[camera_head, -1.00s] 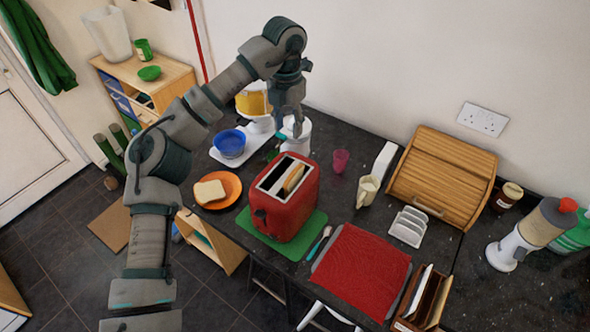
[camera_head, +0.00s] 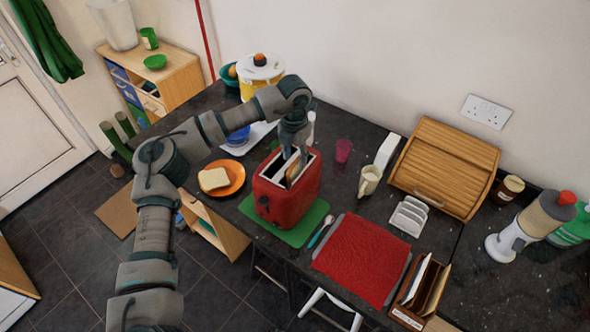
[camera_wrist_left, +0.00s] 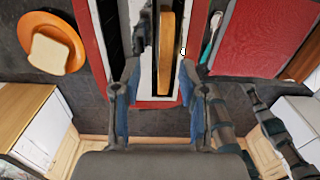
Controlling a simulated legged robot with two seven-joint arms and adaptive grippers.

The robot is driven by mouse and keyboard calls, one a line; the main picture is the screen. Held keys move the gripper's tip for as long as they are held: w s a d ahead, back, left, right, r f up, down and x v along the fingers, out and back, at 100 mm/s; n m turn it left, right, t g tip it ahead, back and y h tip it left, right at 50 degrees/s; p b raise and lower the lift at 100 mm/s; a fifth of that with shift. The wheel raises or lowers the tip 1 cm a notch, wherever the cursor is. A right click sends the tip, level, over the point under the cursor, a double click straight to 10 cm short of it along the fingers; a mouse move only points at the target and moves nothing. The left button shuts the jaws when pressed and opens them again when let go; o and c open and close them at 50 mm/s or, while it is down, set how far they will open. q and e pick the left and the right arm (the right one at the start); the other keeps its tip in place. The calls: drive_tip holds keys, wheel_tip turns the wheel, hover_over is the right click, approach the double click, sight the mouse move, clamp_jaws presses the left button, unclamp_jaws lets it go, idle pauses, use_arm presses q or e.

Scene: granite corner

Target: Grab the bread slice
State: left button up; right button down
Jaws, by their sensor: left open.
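A red toaster (camera_head: 285,202) stands on a green mat (camera_head: 294,235) on the dark counter. A bread slice (camera_head: 293,171) stands upright in one of its slots. The slice shows in the left wrist view (camera_wrist_left: 167,50) as a tan strip in the slot. My left gripper (camera_head: 295,152) is over the toaster's top, pointing down. In the left wrist view its open fingers (camera_wrist_left: 155,85) lie on either side of the slice's line; I cannot tell whether they touch it. Another bread slice (camera_head: 213,179) lies on an orange plate (camera_head: 236,186) to the left.
A spoon (camera_head: 321,231) and a red cloth (camera_head: 362,258) lie right of the toaster. A white mug (camera_head: 369,181), a pink cup (camera_head: 343,150), a white rack (camera_head: 408,217) and a wooden bread bin (camera_head: 445,168) stand farther right. A blue bowl (camera_head: 238,136) is partly behind my arm.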

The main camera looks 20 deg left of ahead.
sight(297, 171)
use_arm(q)
drive_tip(key=shift+d+f, duration=0.2)
drive_tip(key=shift+f, duration=0.5)
drive_tip(key=shift+d+f, duration=0.15)
drive_tip(key=shift+f, duration=0.35)
drive_tip(key=shift+d, duration=0.1)
clamp_jaws()
drive_tip(key=shift+a, duration=0.25)
use_arm(e)
drive_tip(key=shift+s+d+r, duration=0.1)
drive_tip(key=shift+s+d, duration=0.05)
drive_tip(key=shift+d, duration=0.3)
drive_tip(key=shift+s+d+r, duration=0.1)
drive_tip(key=shift+s+d, duration=0.05)
drive_tip(key=shift+d, duration=0.25)
drive_tip(key=shift+a, duration=0.1)
drive_tip(key=shift+a, duration=0.1)
